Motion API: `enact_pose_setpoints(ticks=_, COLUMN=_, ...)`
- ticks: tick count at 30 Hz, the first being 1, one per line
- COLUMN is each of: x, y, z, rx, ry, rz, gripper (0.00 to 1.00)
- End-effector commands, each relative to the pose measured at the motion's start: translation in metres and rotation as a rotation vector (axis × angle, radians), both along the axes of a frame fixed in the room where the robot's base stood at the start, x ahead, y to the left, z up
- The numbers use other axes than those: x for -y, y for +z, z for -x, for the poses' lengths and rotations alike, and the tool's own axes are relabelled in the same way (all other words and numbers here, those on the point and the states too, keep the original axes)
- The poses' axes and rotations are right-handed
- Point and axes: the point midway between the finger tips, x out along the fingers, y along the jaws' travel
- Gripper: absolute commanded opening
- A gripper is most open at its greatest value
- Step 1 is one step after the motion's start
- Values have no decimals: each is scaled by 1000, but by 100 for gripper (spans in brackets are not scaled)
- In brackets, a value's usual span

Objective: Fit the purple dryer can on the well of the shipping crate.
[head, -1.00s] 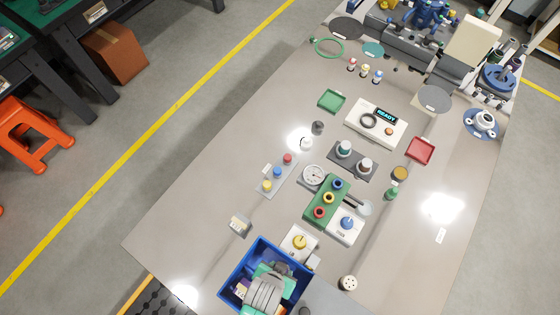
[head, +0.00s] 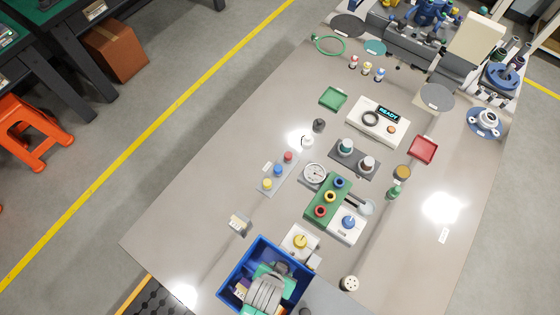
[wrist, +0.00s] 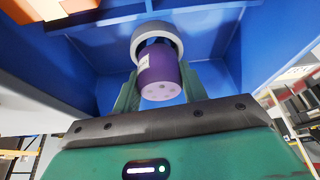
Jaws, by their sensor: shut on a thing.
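The purple dryer can (wrist: 158,72) is between the two green fingers of my gripper (wrist: 159,85), which is shut on it. Its pale end with small holes faces the wrist camera, and a white label shows on its side. The far end lines up with a grey ring-shaped well (wrist: 170,30) in the blue shipping crate (wrist: 215,40). I cannot tell how deep the can sits in the ring. In the head view, the crate (head: 252,247) is at the bottom of the table, and my gripper (head: 268,278) is inside it, hiding the well and the held can.
An orange item (wrist: 45,10) is at the upper left in the wrist view. A white fixture with a yellow knob (head: 300,241) stands just behind the crate. A perforated white cap (head: 349,284) stands to its right. Open table lies left of the crate.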

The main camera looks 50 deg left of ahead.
Motion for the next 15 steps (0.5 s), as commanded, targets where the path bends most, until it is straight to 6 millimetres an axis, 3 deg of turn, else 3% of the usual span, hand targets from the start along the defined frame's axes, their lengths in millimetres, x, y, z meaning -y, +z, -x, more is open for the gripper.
enact_pose_setpoints(ticks=15, x=0, y=-12, z=0, rx=1, ry=0, rz=0, gripper=17)
